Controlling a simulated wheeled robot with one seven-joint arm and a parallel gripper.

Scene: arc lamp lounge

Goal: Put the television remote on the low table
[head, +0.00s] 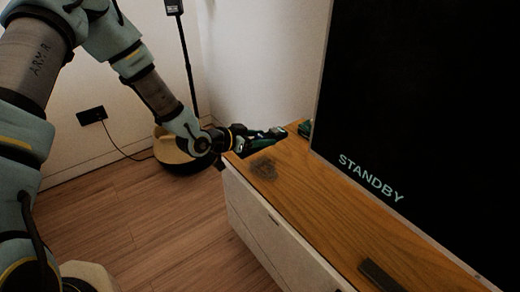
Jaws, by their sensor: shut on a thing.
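My gripper (275,135) is at the end of my outstretched arm, above the far left end of the wooden-topped cabinet. Its jaws are shut on a small dark thing, which looks like the television remote; the fingers hide much of it, and its outline is hard to make out. A dark soft shadow lies on the wood below the gripper, so it appears raised off the top. No low table apart from this cabinet shows in the view.
A large television (420,110) reading STANDBY stands on the cabinet (315,205), close right of my gripper. A flat dark bar (381,275) lies near the front edge. A small green thing (305,128) is behind the gripper. A lamp base (180,150) stands on the floor left.

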